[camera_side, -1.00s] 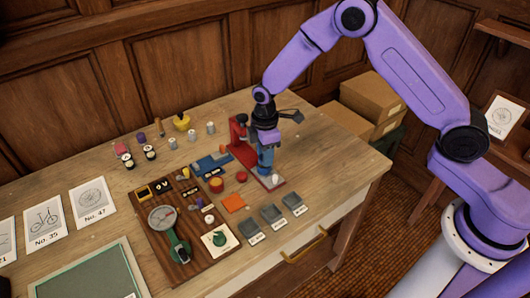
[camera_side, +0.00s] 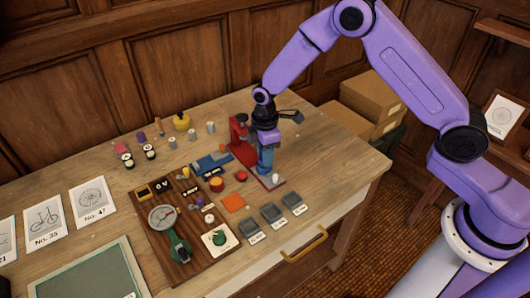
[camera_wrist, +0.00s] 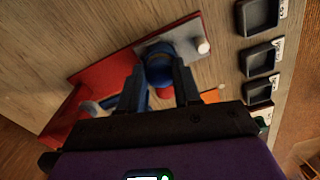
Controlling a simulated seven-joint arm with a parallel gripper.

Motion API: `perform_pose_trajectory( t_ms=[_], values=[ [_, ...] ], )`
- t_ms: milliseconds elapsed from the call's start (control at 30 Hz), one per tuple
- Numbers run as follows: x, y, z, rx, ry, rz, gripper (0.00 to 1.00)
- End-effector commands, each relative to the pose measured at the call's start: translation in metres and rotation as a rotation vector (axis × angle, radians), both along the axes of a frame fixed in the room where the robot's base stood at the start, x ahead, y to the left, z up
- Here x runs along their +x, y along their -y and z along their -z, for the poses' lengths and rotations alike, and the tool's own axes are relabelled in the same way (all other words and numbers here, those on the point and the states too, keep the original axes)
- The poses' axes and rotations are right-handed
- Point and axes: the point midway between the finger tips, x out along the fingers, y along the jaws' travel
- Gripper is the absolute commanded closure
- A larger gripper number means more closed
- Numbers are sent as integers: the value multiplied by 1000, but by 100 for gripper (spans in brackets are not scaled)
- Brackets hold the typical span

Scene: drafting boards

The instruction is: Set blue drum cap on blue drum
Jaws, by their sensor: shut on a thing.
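My gripper (camera_side: 266,138) points down over the red stand near the table's right side. In the wrist view my gripper (camera_wrist: 160,88) has its two dark fingers closed on the sides of a round blue piece, which looks like the blue drum cap (camera_wrist: 158,70). More blue shows beneath and beyond it. In the side view a blue upright body (camera_side: 265,158) stands below the fingers, above the red base. I cannot tell where cap and drum meet, or whether the cap is seated, because the fingers and arm hide the join.
The red stand (camera_side: 240,132) rises close on the left of my gripper. A red-and-yellow round container (camera_side: 216,184) and a red cap (camera_side: 241,176) lie to the left. Several grey trays (camera_side: 270,212) line the front edge. A wooden board (camera_side: 150,238) with a gauge is at front left.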

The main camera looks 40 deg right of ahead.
Motion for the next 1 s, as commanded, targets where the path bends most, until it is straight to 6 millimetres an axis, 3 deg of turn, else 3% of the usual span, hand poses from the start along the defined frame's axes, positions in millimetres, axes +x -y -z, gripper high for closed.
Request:
perform_pose_trajectory(
  t_ms=[833,867,900,933,1000],
  values=[
    [0,0,4,0,0,0,96],
    [0,0,4,0,0,0,64],
    [0,0,4,0,0,0,51],
    [0,0,4,0,0,0,41],
    [0,0,4,0,0,0,38]
  ],
)
